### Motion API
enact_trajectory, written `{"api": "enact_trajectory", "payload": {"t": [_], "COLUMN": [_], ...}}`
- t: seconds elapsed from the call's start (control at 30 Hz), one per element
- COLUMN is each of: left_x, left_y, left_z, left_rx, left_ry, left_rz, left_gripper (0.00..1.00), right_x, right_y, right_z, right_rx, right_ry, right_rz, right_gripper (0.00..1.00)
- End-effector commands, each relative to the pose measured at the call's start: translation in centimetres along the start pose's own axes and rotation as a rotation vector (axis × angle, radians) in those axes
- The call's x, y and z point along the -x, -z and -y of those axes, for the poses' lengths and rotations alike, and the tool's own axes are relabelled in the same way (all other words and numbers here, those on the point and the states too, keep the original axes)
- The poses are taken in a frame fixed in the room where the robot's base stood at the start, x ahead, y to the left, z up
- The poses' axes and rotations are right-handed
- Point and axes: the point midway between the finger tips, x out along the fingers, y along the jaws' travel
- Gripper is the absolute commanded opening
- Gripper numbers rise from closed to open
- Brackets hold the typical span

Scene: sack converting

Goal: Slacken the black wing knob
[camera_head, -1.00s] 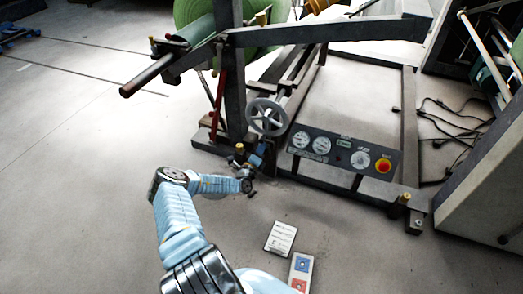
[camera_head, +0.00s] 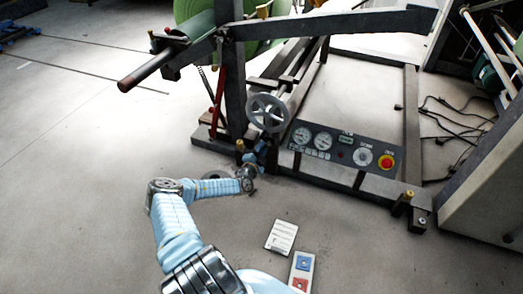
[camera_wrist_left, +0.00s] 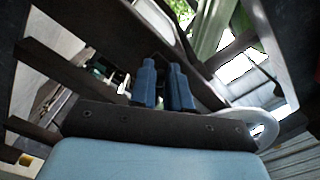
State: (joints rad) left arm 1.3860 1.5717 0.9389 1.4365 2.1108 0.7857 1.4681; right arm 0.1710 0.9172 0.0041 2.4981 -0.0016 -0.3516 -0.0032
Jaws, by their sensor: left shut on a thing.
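My left gripper (camera_head: 261,156) reaches to the foot of the machine's upright post, just below the grey handwheel (camera_head: 268,113). In the left wrist view its two blue fingers (camera_wrist_left: 163,86) stand close together with a narrow dark gap between them. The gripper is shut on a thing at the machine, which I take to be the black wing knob. The knob itself is hidden by the fingers and cannot be made out in either view. My right gripper is not in view.
A control panel (camera_head: 341,151) with gauges and a red button is right of the gripper. A brass-topped post (camera_head: 240,147) stands close on its left. Open floor lies left.

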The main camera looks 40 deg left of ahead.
Motion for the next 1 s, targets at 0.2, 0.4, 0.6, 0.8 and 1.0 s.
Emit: {"api": "enact_trajectory", "payload": {"t": [0.2, 0.4, 0.6, 0.8, 1.0], "left_x": [0.0, 0.1, 0.1, 0.1, 0.0], "left_y": [0.1, 0.2, 0.4, 0.7, 1.0], "left_z": [-0.8, -1.1, -1.4, -1.6, -1.9], "left_rx": [0.206, 0.398, 0.587, 0.778, 0.967], "left_ry": [-0.004, -0.005, -0.005, -0.005, -0.006], "left_rz": [-0.003, -0.002, -0.002, -0.002, -0.003], "left_gripper": [0.0, 0.0, 0.0, 0.0, 0.0], "right_x": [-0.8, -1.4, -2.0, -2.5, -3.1], "right_y": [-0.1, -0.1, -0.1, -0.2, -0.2], "right_z": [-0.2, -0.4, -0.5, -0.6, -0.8], "right_rx": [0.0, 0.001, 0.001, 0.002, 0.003], "right_ry": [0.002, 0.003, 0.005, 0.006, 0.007], "right_rz": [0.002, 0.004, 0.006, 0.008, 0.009], "right_gripper": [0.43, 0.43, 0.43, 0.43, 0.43]}}
